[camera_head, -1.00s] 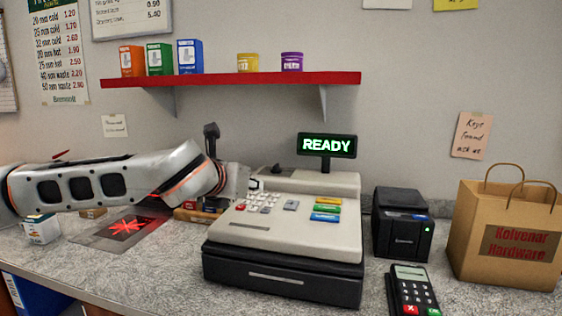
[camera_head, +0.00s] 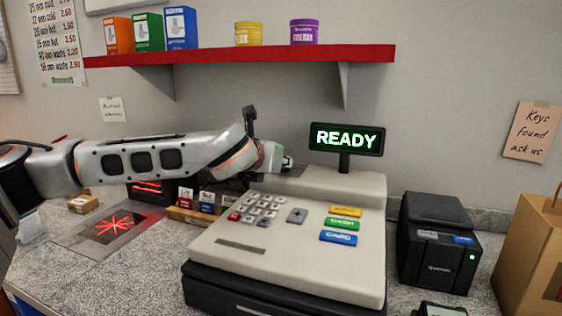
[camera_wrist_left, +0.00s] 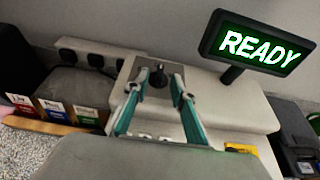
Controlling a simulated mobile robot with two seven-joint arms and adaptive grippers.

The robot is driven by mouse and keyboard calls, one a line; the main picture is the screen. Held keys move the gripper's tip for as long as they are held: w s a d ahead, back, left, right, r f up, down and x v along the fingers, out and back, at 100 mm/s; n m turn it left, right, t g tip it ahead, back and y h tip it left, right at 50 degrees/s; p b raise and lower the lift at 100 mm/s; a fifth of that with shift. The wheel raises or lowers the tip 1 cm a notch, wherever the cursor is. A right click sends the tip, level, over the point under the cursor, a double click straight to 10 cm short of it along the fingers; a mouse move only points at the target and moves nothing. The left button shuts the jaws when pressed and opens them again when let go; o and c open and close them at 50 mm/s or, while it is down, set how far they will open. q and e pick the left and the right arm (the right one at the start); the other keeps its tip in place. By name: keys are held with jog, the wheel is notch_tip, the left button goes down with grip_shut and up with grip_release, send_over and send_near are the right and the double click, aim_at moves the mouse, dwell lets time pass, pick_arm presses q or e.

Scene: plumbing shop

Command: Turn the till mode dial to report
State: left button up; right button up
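The till (camera_head: 345,235) stands on the counter, its display (camera_head: 347,139) reading READY in green. The mode dial (camera_wrist_left: 157,76) is a small dark knob on a dark plate on the till's raised back part. In the head view my gripper mostly hides it. My left gripper (camera_head: 288,163) is at the till's back left. In the left wrist view the left gripper (camera_wrist_left: 156,74) is open, its two teal-edged fingers apart on either side of the dial. Gaps show between the knob and the fingers. The dial's setting is too small to read. My right gripper is not in view.
A black printer (camera_head: 436,243) stands right of the till, with a paper bag (camera_head: 530,260) beyond it. A red shelf (camera_head: 240,54) with boxes and tins hangs above. Small labelled boxes (camera_head: 205,208) sit left of the till. The display post rises close to the gripper.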

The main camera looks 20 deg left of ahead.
pick_arm(q)
jog(key=shift+x, duration=0.95)
jog(key=shift+w+f, duration=0.15)
jog(key=shift+w, duration=0.1)
grip_shut()
